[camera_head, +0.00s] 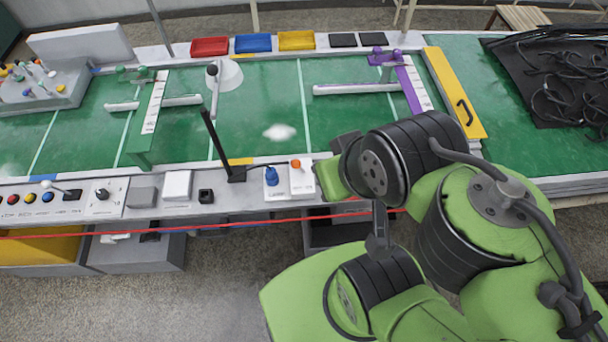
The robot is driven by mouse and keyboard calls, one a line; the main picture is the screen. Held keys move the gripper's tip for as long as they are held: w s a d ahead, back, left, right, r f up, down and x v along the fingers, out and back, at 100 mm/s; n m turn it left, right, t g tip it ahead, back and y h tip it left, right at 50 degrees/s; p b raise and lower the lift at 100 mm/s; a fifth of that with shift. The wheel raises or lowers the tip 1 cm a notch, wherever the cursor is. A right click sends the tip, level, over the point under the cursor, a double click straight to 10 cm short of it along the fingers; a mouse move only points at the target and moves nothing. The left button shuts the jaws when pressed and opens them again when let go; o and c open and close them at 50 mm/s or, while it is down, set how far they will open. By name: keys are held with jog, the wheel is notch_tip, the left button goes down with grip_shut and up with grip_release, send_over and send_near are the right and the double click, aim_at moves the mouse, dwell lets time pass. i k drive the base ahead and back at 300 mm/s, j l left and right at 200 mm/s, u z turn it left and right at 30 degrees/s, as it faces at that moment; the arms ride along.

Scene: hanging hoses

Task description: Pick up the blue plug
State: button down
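The blue plug (271,176) stands upright at the front edge of the green table, on a small white labelled block. A similar orange-topped piece (296,164) stands just to its right on its own white block. My green and black arm fills the lower right of the view, to the right of both pieces. I cannot make out my gripper's fingers; the arm's own links hide that end or it is out of view. Nothing visible touches the blue plug.
A thin black post (212,140) rises from a black base (237,174) just left of the plug. A red line (180,226) runs across in front of the table. Buttons and small boxes line the front edge at left. Black hoses (565,85) lie at the far right.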

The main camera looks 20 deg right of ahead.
aim_at(271, 175)
jog(key=i+j+u, duration=0.25)
jog(key=j, duration=0.35)
jog(key=i+j+u, duration=0.2)
jog(key=i+j, duration=0.25)
